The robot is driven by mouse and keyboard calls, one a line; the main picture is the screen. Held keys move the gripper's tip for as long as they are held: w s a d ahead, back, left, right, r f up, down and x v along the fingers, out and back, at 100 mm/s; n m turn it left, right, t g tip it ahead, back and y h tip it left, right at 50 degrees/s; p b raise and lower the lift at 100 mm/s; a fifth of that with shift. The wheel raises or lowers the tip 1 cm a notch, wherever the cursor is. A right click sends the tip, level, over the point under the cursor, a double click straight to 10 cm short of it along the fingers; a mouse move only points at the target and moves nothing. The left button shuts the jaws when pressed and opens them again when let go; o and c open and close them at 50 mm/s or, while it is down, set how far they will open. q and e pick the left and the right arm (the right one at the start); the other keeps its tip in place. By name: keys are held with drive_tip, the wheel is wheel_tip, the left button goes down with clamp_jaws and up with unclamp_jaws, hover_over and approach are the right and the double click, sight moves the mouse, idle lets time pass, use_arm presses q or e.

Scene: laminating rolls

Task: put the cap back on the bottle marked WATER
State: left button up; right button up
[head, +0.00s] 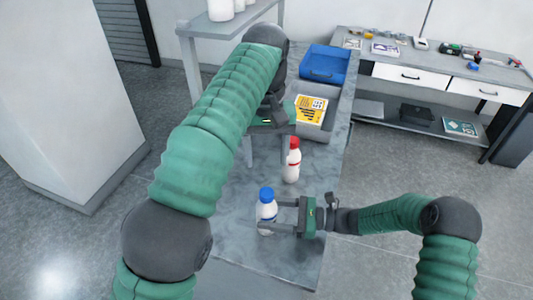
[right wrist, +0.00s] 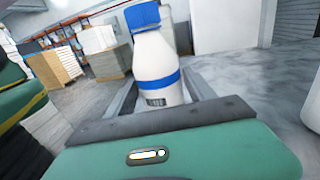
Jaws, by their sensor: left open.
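A white bottle with a blue cap (head: 267,194) stands on the grey marbled table at the near end. In the right wrist view the bottle (right wrist: 155,80) has a blue band and a small dark label that I cannot read. The blue cap (right wrist: 142,15) sits on its neck. My right gripper (head: 280,216) is closed around the bottle's body, a finger on each side. A second white bottle with a red cap (head: 292,167) stands farther back. My left gripper (head: 267,152) is open and empty, pointing down above the table, just left of the red-capped bottle.
A grey bin (head: 328,122) with a yellow label card and a blue tray (head: 325,64) stand at the far end of the table. A side bench (head: 430,75) with drawers and small items is at the back right. The table's near right corner is clear.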

drive_tip(key=shift+o, duration=1.2)
drive_tip(key=shift+d, duration=0.1)
drive_tip(key=d, duration=0.5)
drive_tip(key=s+d+b, duration=0.1)
drive_tip(key=d, duration=1)
drive_tip(key=shift+s+d+f+b, duration=0.1)
drive_tip(key=shift+s+d+b, duration=0.25)
drive_tip(key=shift+s+b, duration=0.05)
